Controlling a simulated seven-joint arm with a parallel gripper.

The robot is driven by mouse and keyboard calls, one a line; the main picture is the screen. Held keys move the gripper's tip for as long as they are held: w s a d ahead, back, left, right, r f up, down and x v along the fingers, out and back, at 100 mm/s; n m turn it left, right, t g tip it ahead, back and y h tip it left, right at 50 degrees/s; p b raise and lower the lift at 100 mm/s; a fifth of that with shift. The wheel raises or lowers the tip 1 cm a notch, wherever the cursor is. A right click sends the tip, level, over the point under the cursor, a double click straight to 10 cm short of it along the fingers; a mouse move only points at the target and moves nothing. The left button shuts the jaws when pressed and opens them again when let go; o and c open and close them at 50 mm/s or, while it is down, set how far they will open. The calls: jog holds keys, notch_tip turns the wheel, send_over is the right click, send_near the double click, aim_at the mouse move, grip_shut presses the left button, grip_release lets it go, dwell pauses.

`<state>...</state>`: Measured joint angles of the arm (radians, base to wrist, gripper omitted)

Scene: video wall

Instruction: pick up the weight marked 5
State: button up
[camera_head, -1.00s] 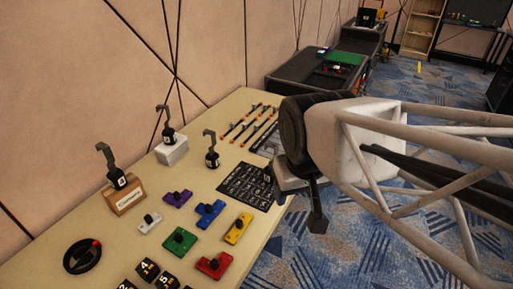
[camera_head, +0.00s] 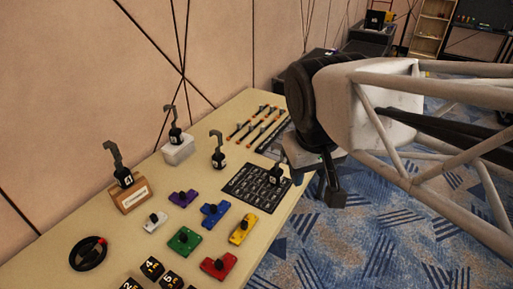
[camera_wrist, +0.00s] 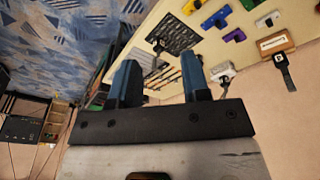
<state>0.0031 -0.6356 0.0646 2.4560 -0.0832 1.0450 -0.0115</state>
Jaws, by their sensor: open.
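Several black weights with tall grey hooks stand on the table. One, its label resembling a 4, is on a wooden block (camera_head: 124,178). Others are the weight on a white block (camera_head: 175,135), the weight standing on the table (camera_head: 218,160) and a weight at the black grid mat's right edge (camera_head: 275,175), partly by my arm. Their labels are too small to read. At the bottom edge are black blocks with yellow digits, one resembling a 5 (camera_head: 171,281). My gripper (camera_wrist: 160,84) is open and empty; its two blue fingers are apart, away from the weights.
Coloured blocks with black knobs, including a green one (camera_head: 184,241), lie mid-table. A black ring (camera_head: 87,254) lies at left, and orange-tipped rods (camera_head: 262,128) at the far end. Blue carpet lies right of the table.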

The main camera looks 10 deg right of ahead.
jog(key=w+d+n+h, duration=0.5)
jog(key=w+d, duration=0.1)
jog(key=w, duration=0.1)
jog(key=n+t+h, duration=0.8)
jog(key=n+t, duration=0.1)
jog(key=n, duration=1.2)
send_over(277, 170)
jog(key=v, duration=0.5)
jog(key=shift+t, duration=0.3)
notch_tip(277, 170, down, 36)
jog(key=shift+w+d+r, duration=0.1)
jog(key=shift+w+r, duration=0.05)
jog(key=shift+r, duration=0.1)
jog(key=shift+d, duration=0.1)
jog(key=shift+x, duration=2.4)
